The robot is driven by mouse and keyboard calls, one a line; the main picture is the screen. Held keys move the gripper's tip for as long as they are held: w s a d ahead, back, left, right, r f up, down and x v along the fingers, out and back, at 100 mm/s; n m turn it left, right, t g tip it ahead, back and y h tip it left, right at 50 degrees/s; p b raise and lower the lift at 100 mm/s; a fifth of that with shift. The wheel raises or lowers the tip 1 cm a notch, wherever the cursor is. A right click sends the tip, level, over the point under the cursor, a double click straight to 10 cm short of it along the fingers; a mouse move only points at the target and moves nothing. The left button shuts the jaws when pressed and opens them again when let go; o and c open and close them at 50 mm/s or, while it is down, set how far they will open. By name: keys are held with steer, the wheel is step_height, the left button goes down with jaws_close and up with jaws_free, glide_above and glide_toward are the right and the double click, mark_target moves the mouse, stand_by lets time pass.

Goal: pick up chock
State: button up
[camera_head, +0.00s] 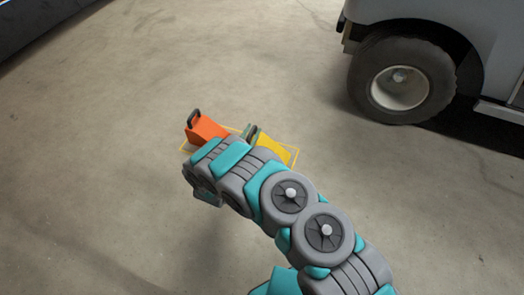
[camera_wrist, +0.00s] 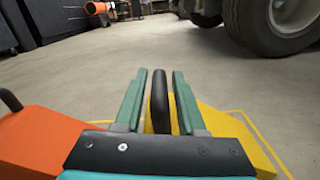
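Two chocks stand on the floor, an orange chock (camera_head: 205,129) with a black handle and a yellow chock (camera_head: 274,149). The orange chock (camera_wrist: 40,140) is at the left in the wrist view, and the yellow chock (camera_wrist: 235,130) is at the right, partly behind my gripper. The yellow chock's black handle (camera_wrist: 160,103) stands upright between the two green fingers of my gripper (camera_wrist: 160,74). A narrow gap shows on each side of the handle, so my gripper is open around it. In the head view, my arm hides part of both chocks.
A yellow outline (camera_head: 297,157) is painted on the floor around the chocks. A vehicle with a large wheel (camera_head: 402,80) stands at the upper right. An orange cylinder (camera_wrist: 97,8) and dark cabinets (camera_wrist: 42,22) are in the background. The floor at the left is clear.

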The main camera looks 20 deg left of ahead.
jaws_close()
stand_by(1.0)
